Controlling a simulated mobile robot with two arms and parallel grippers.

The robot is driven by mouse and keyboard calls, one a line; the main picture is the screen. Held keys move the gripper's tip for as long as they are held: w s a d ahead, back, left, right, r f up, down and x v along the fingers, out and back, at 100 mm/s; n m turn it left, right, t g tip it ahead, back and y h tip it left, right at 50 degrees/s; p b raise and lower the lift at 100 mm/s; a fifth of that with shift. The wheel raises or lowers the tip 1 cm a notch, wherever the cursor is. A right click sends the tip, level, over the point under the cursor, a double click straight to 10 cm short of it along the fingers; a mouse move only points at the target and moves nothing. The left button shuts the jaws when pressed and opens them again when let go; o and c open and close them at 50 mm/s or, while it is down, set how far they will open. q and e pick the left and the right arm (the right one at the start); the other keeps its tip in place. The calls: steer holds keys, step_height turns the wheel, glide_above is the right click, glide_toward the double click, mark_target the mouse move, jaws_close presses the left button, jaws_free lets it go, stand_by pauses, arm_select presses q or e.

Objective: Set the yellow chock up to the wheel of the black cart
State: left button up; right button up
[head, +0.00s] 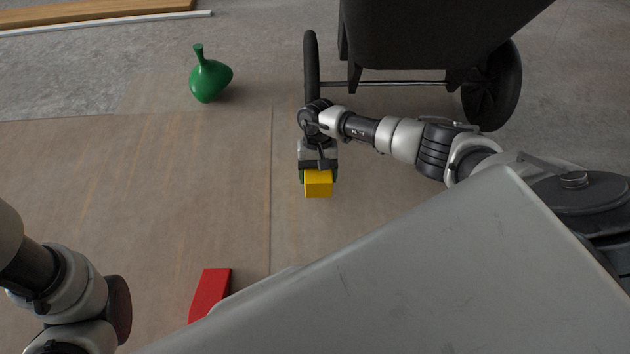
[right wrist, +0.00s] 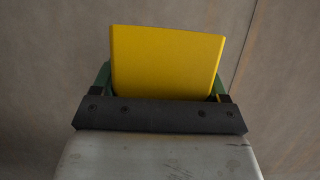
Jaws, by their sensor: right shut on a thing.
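The yellow chock (head: 318,184) is held in my right gripper (head: 318,172), in front of the left wheel (head: 311,66) of the black cart (head: 430,35) and apart from it. In the right wrist view the chock (right wrist: 167,62) sits between the green-edged fingers of my right gripper (right wrist: 162,85). The cart's right wheel (head: 492,85) also shows, with an axle between the two wheels. Part of the left wheel's lower end is hidden behind my right wrist. My left arm shows at the lower left; its fingers are not in view.
A red wedge-shaped block (head: 210,293) lies on the floor at the lower middle, partly hidden by my body. Wooden boards (head: 95,12) lie at the top left. The brown floor sheet between is clear.

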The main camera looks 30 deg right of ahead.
steer(key=shift+w+a+f+b, duration=0.1)
steer(key=shift+w+f+b, duration=0.25)
steer(key=shift+w, duration=0.35)
step_height(320, 180, down, 4)
steer(key=b, duration=0.3)
steer(key=shift+f, duration=0.1)
steer(key=o, duration=1.4)
